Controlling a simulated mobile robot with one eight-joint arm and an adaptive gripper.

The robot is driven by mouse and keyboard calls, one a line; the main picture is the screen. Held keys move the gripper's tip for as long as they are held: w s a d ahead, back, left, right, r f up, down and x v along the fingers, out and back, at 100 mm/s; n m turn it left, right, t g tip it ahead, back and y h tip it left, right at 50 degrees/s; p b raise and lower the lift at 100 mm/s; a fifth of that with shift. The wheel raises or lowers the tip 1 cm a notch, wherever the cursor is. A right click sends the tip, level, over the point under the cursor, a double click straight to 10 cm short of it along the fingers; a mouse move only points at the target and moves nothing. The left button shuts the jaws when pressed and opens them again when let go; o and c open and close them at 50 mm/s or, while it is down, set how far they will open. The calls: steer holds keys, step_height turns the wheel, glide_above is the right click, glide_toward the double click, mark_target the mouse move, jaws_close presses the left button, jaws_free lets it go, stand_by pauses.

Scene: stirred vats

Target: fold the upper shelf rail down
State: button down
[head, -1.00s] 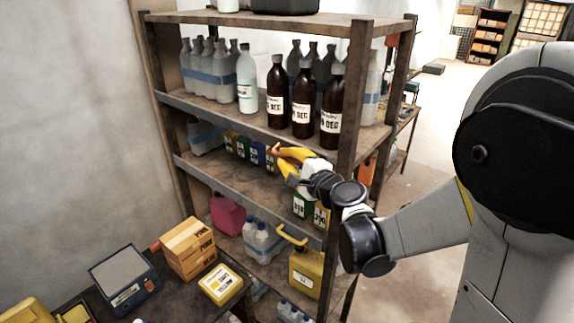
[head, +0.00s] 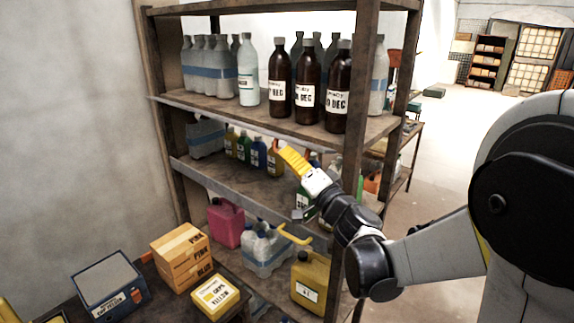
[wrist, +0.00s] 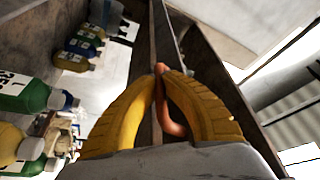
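The upper shelf rail (head: 225,119) is a long metal strip along the front edge of the shelf bearing the brown bottles. I cannot tell its exact tilt. My gripper (head: 283,152) is just below this edge, in front of the shelf with small coloured bottles. In the wrist view its yellow ribbed fingers (wrist: 160,72) bow outward and their tips come together. A thin copper-coloured curved piece (wrist: 175,122) shows between them; I cannot tell what it belongs to. A long metal edge runs beyond the fingertips. Nothing is clearly held.
Brown bottles (head: 305,90) and pale bottles stand on the upper shelf. Small coloured bottles (head: 257,154) stand below. The rack's front post (head: 358,110) is close to my arm. A bench with a wooden box (head: 182,258) is at lower left. Open floor lies at right.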

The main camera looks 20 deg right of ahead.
steer(key=shift+w+d+f+n+b, duration=0.2)
steer(key=shift+f+n+b, duration=0.15)
steer(key=shift+n+b, duration=0.45)
steer(key=shift+n+y, duration=0.3)
steer(key=shift+y, duration=0.1)
steer(key=c, duration=1.8)
jaws_free()
steer(key=shift+d, duration=0.15)
steer(key=shift+o, duration=0.2)
steer(key=shift+s, duration=0.1)
steer(key=v, duration=1.1)
steer(key=shift+s+f, duration=0.2)
steer(key=shift+s, duration=0.2)
